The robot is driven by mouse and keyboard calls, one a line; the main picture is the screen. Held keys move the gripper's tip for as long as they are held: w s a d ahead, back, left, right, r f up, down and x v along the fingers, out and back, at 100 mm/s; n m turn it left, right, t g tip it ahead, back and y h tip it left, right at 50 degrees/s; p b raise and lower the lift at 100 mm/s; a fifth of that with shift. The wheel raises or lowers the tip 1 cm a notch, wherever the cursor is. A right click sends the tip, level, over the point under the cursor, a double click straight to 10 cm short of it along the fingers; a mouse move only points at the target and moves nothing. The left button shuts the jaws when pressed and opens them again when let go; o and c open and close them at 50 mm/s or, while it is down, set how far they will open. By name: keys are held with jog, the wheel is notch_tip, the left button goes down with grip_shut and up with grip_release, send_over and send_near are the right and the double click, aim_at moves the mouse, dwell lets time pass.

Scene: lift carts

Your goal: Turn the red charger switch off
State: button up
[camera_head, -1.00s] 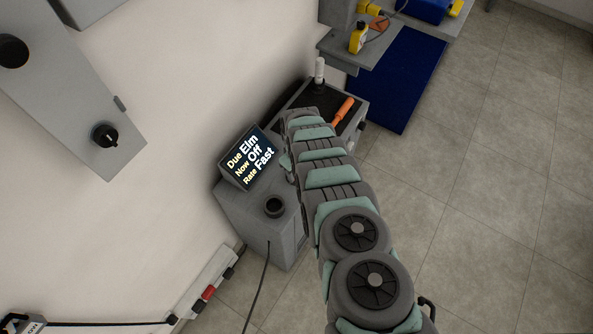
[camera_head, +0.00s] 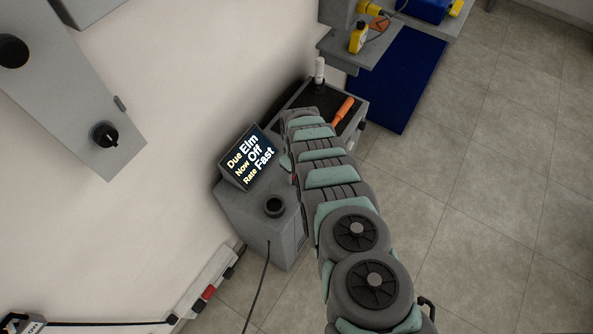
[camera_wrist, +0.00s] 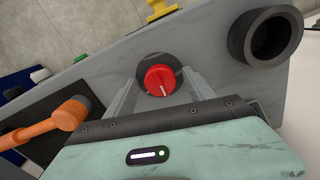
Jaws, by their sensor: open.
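The red charger switch (camera_wrist: 160,80) is a round red knob on the grey top of the charger unit (camera_head: 258,232). In the wrist view its pale pointer line points down toward my gripper's base. My gripper (camera_wrist: 162,86) is open, with one finger on each side of the knob; I cannot tell whether they touch it. In the head view my arm hides most of the switch and my fingers. The charger's tilted display (camera_head: 250,158) reads "Due Elm", "Now Off", "Rate Fast".
A dark round socket (camera_wrist: 266,36) stands to the right of the knob in the wrist view. An orange-handled tool (camera_wrist: 45,130) lies on a dark tray to the left. A wall box with a black knob (camera_head: 105,135) is at upper left. Tiled floor on the right is clear.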

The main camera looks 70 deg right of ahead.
jog(key=shift+r, duration=0.15)
notch_tip(320, 180, up, 11)
jog(key=shift+f, duration=0.2)
dwell(0.5)
dwell(0.5)
